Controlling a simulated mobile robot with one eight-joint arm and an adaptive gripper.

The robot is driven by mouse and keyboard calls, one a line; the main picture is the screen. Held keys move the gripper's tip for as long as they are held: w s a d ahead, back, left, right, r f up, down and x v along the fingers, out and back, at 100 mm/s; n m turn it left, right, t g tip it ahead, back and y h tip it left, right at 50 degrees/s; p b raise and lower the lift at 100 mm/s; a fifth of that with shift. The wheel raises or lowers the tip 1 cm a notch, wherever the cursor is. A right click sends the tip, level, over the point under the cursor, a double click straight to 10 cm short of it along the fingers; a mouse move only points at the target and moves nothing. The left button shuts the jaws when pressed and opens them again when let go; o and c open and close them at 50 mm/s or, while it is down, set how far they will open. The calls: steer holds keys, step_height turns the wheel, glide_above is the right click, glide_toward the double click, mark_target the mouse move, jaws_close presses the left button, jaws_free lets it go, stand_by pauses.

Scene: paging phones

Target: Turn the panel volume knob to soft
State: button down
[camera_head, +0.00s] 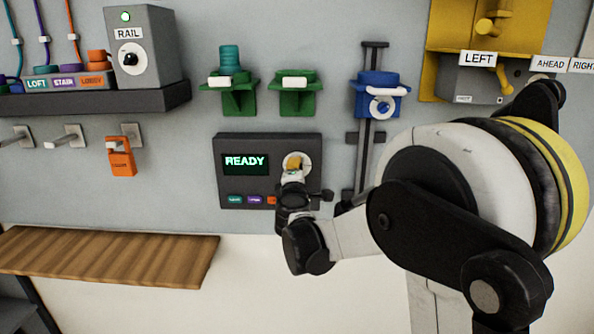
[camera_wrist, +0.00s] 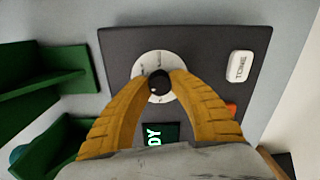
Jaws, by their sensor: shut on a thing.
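The dark wall panel (camera_head: 230,184) has a lit screen (camera_head: 245,163) reading READY. Its volume knob sits on a round white dial (camera_head: 307,158) at the panel's upper right, mostly hidden behind my gripper (camera_head: 293,164) in the head view. In the wrist view the knob (camera_wrist: 159,84) is a small black cap on the white dial (camera_wrist: 153,60). The two yellow fingers of my gripper (camera_wrist: 159,88) are shut on the knob, one on each side. The dial's markings are too small to read.
Coloured buttons (camera_head: 255,199) line the panel's lower edge. A white button (camera_wrist: 241,66) stands near in the wrist view. Green brackets (camera_head: 297,93) are above the panel, and a blue clamp (camera_head: 376,93) on a rail is to the right. A wooden shelf (camera_head: 110,255) is lower left.

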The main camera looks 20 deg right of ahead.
steer(key=shift+n, duration=0.6)
steer(key=c, duration=1.1)
jaws_free()
steer(key=shift+c, duration=0.2)
steer(key=v, duration=1.2)
